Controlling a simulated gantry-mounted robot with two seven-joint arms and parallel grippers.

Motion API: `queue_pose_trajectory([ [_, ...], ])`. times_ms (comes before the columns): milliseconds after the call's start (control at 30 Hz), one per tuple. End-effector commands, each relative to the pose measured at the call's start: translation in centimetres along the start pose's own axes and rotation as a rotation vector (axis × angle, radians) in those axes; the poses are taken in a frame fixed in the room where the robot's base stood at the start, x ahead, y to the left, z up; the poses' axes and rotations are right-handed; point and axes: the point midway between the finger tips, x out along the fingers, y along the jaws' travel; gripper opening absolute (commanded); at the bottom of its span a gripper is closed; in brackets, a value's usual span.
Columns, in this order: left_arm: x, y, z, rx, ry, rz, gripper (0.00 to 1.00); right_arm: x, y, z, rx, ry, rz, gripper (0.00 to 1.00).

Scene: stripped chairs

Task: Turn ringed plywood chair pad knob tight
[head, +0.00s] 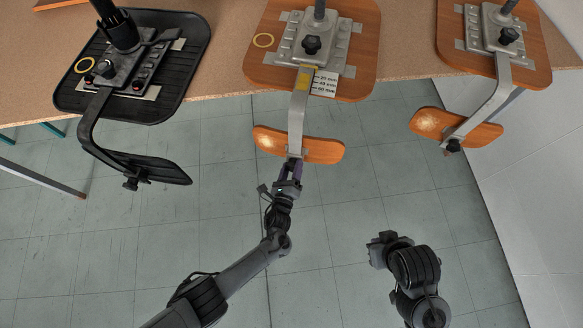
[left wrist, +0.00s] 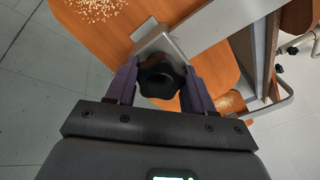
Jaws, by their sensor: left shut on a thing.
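My left gripper (head: 292,168) is at the bar's lower end. In the left wrist view its purple fingers (left wrist: 159,88) are shut on the black lobed pad knob (left wrist: 160,76), one on each side. In the head view the gripper hides this knob. My right gripper (head: 383,247) hangs empty over the floor, apart from the chairs.
A black chair (head: 185,50) with a yellow ring stands at left, its back pad (head: 155,168) hanging low. Another plywood chair (head: 535,60), without a visible ring, is at right with its pad (head: 430,122). The bench edge (head: 225,88) runs behind; tiled floor (head: 335,220) is free in front.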

Motion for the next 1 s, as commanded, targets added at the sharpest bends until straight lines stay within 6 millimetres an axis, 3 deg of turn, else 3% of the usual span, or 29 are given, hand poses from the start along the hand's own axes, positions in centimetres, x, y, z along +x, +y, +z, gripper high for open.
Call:
queue_pose_trajectory([
  [267,-0.2,0.3,-0.3,0.000,0.008,0.006,0.22,0.0,0.0,0.0,0.000,0.000,0.000,0.00],
  [300,-0.2,0.3,-0.3,0.000,0.008,0.006,0.57,0.0,0.0,0.0,0.001,0.000,0.000,0.00],
  [433,-0.1,0.2,-0.2,0.000,0.006,0.004,0.77,0.0,-0.1,0.0,0.003,0.000,-0.002,0.00],
  [767,-0.2,0.1,-0.1,-0.001,0.003,0.002,0.77,-0.1,-0.2,-0.1,0.009,0.001,-0.007,0.00],
  [1000,-2.6,-0.1,0.1,-0.001,0.004,0.003,0.77,-1.5,-0.2,-0.5,0.009,0.001,-0.007,0.00],
])
